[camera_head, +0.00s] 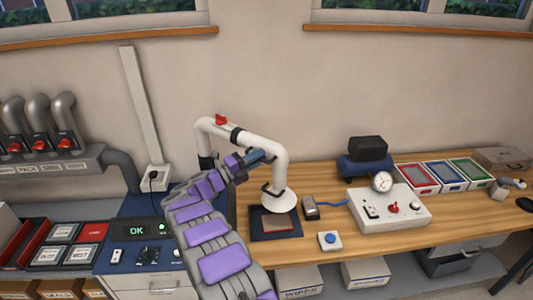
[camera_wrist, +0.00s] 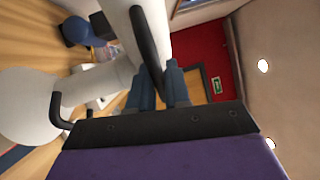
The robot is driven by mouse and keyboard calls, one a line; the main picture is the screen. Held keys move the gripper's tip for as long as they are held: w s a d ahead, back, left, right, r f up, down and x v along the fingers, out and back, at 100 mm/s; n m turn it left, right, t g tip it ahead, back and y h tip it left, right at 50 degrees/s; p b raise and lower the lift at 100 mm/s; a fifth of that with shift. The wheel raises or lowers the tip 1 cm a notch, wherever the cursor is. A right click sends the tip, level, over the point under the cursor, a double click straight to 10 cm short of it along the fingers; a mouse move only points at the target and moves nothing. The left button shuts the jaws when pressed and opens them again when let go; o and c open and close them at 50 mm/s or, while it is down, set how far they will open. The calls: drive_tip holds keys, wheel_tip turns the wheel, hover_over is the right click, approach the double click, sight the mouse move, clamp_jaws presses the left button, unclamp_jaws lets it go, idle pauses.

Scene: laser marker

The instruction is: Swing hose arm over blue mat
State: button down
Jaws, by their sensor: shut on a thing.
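The white hose arm (camera_head: 262,145) rises behind the bench, bends over to the right and drops to a wide white hood (camera_head: 278,202). The hood hangs over the dark blue mat (camera_head: 256,226), overlapping its back part in the head view. A small reddish-brown plate (camera_head: 279,223) lies on the mat. My gripper (camera_head: 266,156) is at the bend of the hose arm, left of the downpipe. In the wrist view its blue-grey fingers (camera_wrist: 158,90) are shut on the black handle (camera_wrist: 147,45) of the white tube. The fingertips' exact contact is partly hidden.
Right of the mat stand a small grey device (camera_head: 310,208), a blue button box (camera_head: 329,241) and a white control panel (camera_head: 390,208) with a gauge. Coloured trays (camera_head: 450,174) lie farther right. An "OK" display cabinet (camera_head: 137,230) and grey pipes (camera_head: 40,120) are at left.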

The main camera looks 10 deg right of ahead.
drive_tip(key=shift+s+a+m+g, duration=0.15)
drive_tip(key=shift+s+a, duration=0.1)
drive_tip(key=shift+a, duration=0.35)
drive_tip(key=shift+s+a+m+g, duration=0.15)
drive_tip(key=shift+s+a, duration=0.1)
drive_tip(key=shift+a, duration=0.3)
drive_tip(key=c, duration=1.5)
unclamp_jaws()
drive_tip(key=shift+o, duration=1.3)
drive_tip(key=shift+w+a+f, duration=0.15)
drive_tip(key=shift+w+f, duration=0.05)
drive_tip(key=shift+w, duration=0.1)
drive_tip(key=shift+o, duration=0.4)
drive_tip(key=shift+s+a+r, duration=0.1)
drive_tip(key=shift+s+a, duration=0.05)
drive_tip(key=p+v, duration=0.1)
drive_tip(key=v, duration=1.7)
drive_tip(key=shift+w+f+p, duration=0.3)
drive_tip(key=shift+f, duration=0.05)
